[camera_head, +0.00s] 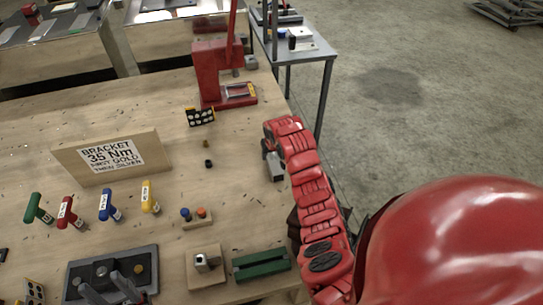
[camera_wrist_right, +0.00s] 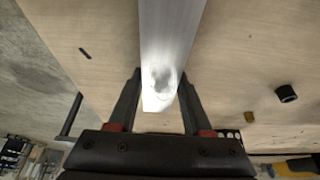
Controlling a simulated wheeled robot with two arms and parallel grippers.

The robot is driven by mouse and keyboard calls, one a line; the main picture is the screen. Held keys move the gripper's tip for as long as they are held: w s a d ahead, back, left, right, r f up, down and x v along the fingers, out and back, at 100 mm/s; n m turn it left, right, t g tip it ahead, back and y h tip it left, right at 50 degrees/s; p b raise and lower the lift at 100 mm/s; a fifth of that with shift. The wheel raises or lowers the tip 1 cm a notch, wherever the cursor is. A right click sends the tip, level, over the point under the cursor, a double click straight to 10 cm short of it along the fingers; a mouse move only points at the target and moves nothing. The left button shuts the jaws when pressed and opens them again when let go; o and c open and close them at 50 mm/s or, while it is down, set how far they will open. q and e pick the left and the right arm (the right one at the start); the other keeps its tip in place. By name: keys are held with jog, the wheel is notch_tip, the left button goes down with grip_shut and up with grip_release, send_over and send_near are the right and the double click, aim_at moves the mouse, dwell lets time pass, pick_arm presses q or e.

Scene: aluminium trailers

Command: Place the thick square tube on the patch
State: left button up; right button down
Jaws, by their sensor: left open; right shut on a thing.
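My right gripper (camera_head: 268,148) is shut on a bright aluminium bar, the thick square tube (camera_head: 276,168). In the right wrist view the tube (camera_wrist_right: 170,40) runs up from between the two dark fingers (camera_wrist_right: 160,88) and out of the top edge. It is near the table's right edge; I cannot tell whether it touches the wood. Two grey fingers at the bottom left, over the black plate, look like my left gripper (camera_head: 108,288), open and apart with nothing between them. I cannot make out a marked patch on the table.
A red press (camera_head: 212,75) stands at the back. A bracket sign (camera_head: 112,158), several coloured-handled tools (camera_head: 105,205), a black plate (camera_head: 150,268), a wooden block (camera_head: 205,278) with a small metal piece and a green block (camera_head: 262,263) stand nearer. The middle right tabletop is mostly clear.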

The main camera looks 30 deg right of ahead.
jog(key=shift+f, duration=0.2)
jog(key=shift+c, duration=1.6)
grip_release()
jog(key=shift+r, duration=0.15)
